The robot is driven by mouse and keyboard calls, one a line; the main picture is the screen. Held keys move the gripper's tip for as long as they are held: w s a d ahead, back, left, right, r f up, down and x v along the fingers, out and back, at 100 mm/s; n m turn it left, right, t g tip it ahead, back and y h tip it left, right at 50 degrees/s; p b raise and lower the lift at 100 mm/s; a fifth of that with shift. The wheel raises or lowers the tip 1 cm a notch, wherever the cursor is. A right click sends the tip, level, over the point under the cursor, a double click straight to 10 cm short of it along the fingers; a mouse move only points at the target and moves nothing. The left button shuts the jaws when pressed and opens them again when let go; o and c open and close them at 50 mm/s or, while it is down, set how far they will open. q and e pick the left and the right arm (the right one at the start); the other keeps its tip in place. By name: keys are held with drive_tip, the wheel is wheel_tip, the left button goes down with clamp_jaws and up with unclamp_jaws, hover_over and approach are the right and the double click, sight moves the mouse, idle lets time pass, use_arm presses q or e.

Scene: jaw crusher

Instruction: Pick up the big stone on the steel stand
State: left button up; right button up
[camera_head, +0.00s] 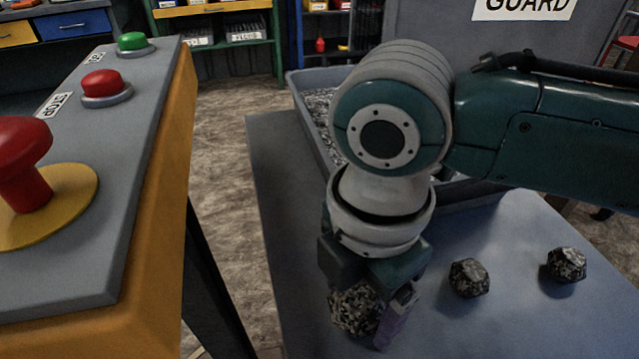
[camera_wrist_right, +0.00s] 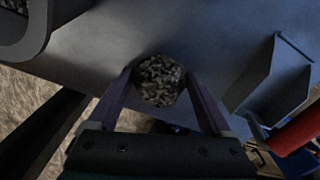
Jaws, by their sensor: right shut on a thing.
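The big stone (camera_head: 354,309), speckled grey and black, is at the front left of the steel stand (camera_head: 274,190). My right gripper (camera_head: 368,312) comes down over it and is shut on it, one purple-grey finger showing on its right side. In the right wrist view the stone (camera_wrist_right: 160,81) sits between the two fingertips of my right gripper (camera_wrist_right: 160,88). I cannot tell whether it still touches the stand. My left gripper is not in view.
Two smaller stones (camera_head: 469,278) (camera_head: 566,264) lie on the stand to the right. A grey bin of gravel (camera_head: 305,97) stands behind my arm. A control desk (camera_head: 120,170) with a red mushroom button (camera_head: 24,160), a red button (camera_head: 101,84) and a green button (camera_head: 131,41) is at the left.

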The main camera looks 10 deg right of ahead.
drive_tip(key=c, duration=0.6)
drive_tip(key=shift+c, duration=0.4)
drive_tip(key=shift+r, duration=0.15)
